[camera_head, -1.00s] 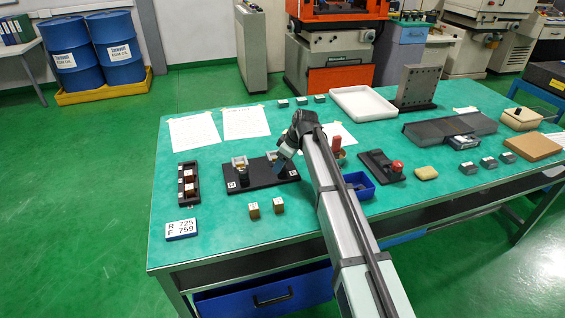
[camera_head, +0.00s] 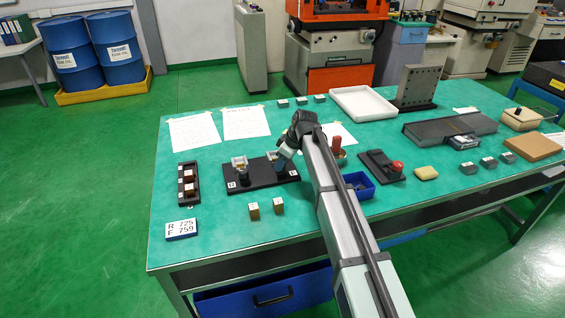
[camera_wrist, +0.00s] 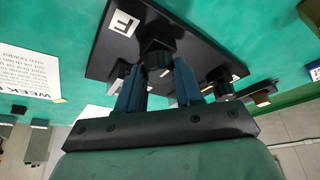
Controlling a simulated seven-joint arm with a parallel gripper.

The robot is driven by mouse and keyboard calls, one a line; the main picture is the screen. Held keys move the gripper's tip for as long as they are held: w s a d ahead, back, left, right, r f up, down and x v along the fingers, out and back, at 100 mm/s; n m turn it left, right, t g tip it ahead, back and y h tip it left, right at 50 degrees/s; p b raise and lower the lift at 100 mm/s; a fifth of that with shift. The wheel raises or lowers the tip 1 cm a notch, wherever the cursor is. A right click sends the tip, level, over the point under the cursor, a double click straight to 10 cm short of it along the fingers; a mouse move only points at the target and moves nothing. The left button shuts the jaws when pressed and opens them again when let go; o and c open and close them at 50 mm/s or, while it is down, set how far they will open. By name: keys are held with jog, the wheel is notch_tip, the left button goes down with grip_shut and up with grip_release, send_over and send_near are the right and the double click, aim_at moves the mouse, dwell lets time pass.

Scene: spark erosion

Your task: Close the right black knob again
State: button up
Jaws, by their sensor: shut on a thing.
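A black plate (camera_head: 258,181) lies on the green table with two small holders, each with a black knob in front. The left black knob (camera_head: 243,177) stands clear of my arm; a second knob also shows at the right in the wrist view (camera_wrist: 222,88). My gripper (camera_head: 280,165) is at the right holder (camera_head: 271,156). In the wrist view my gripper (camera_wrist: 160,78) has its two blue fingers on either side of the right black knob (camera_wrist: 157,52), near a white label with an F (camera_wrist: 124,23). The fingers partly hide this knob. Its exact turn cannot be told.
Two brass-coloured blocks (camera_head: 278,207) stand in front of the plate. A dark rack (camera_head: 188,184) is to the left. A blue bin (camera_head: 359,187) and a red-topped black device (camera_head: 382,166) are to the right of my arm. Paper sheets lie behind.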

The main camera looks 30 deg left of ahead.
jog(key=m+t, duration=0.1)
jog(key=m, duration=0.1)
jog(key=m+t, duration=0.1)
jog(key=m, duration=0.2)
jog(key=shift+s, duration=0.2)
jog(key=m+h, duration=0.1)
jog(key=m, duration=0.2)
jog(key=m+t, duration=0.1)
jog(key=m, duration=0.1)
jog(key=shift+s+a+m+t+h, duration=0.1)
jog(key=shift+a+m+t+h, duration=0.1)
jog(key=shift+m+t+h, duration=0.15)
jog(key=m+h, duration=0.1)
jog(key=m, duration=0.1)
jog(key=m+t+h, duration=0.1)
jog(key=m, duration=0.2)
jog(key=shift+a+m, duration=0.15)
jog(key=shift+m, duration=0.2)
jog(key=m+h, duration=0.1)
jog(key=m, duration=0.1)
jog(key=m+h, duration=0.1)
jog(key=m, duration=0.2)
jog(key=shift+a+g, duration=0.1)
jog(key=shift+g, duration=0.15)
jog(key=shift+m, duration=0.4)
jog(key=o, duration=1)
jog(key=shift+o, duration=0.2)
